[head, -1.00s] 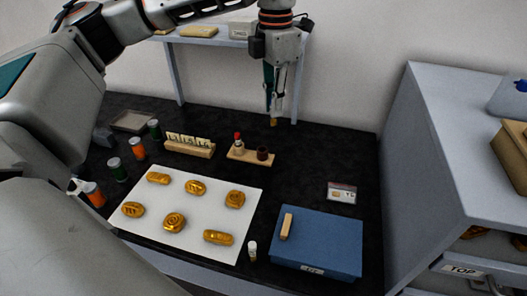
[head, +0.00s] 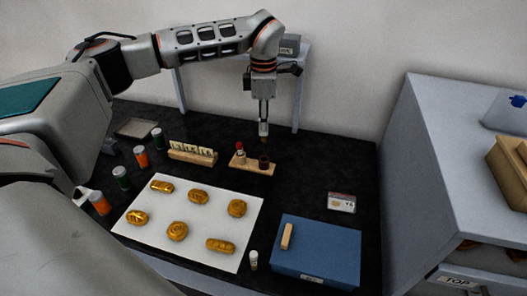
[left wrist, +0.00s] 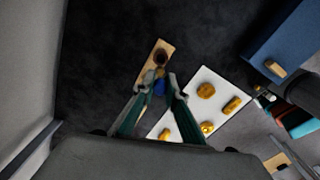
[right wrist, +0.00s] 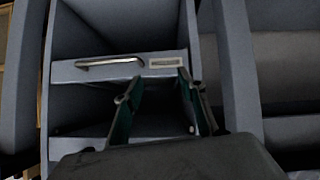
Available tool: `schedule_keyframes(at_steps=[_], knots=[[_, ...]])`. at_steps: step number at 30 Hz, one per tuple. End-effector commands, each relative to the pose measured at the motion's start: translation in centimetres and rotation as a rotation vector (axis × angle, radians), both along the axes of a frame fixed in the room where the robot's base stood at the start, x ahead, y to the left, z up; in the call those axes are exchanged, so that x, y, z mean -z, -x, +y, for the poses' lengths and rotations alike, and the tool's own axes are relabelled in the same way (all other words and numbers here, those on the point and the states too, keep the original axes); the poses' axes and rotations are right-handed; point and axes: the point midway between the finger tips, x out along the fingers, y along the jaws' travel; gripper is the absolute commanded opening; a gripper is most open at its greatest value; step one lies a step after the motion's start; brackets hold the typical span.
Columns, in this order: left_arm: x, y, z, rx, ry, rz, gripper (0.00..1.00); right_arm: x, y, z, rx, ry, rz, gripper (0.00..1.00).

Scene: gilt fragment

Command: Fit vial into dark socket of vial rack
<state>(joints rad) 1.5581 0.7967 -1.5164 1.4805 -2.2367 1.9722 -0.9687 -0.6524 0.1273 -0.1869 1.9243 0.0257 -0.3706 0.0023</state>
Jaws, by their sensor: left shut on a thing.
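The wooden vial rack (head: 258,169) lies on the black table, with a red-capped vial (head: 239,152) standing in its left part and a dark socket (head: 264,162) at its right. The dark socket also shows in the left wrist view (left wrist: 161,55). My left gripper (head: 264,127) points down above the rack's right part. It is shut on a vial (left wrist: 159,86) with a blue top and an amber lower end, which is above the dark socket and apart from it in the head view. My right gripper (right wrist: 156,87) is open and empty, away from the table.
A rack of pale labelled pieces (head: 192,153) stands close left of the vial rack. A white mat (head: 160,225) with several gold pieces lies in front. A blue box (head: 316,262) is at the front right. Grey drawers (right wrist: 120,68) face my right gripper.

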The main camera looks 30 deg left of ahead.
Motion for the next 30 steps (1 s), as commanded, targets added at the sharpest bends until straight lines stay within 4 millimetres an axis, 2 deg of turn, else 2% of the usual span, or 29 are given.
schedule_keyframes(at_steps=[3,9,16,22,30], knots=[[3.0,0.1,0.0,0.0,0.001,0.005,0.01,-0.2,0.0,-0.1,0.002,0.001,0.0,0.4],[5.8,0.0,-0.1,0.0,0.001,0.0,0.01,-0.2,0.1,-0.3,0.006,0.004,0.005,0.4],[7.3,0.1,0.0,0.0,0.001,0.001,0.01,0.0,0.2,-0.4,0.01,0.004,0.009,0.4],[9.9,0.1,-0.1,-0.001,0.002,0.003,0.01,-0.1,0.3,-0.7,0.015,0.007,0.014,0.4],[10.2,0.0,-0.1,-0.001,0.001,-0.001,0.01,0.1,0.3,-0.9,0.019,0.009,0.016,0.4]])
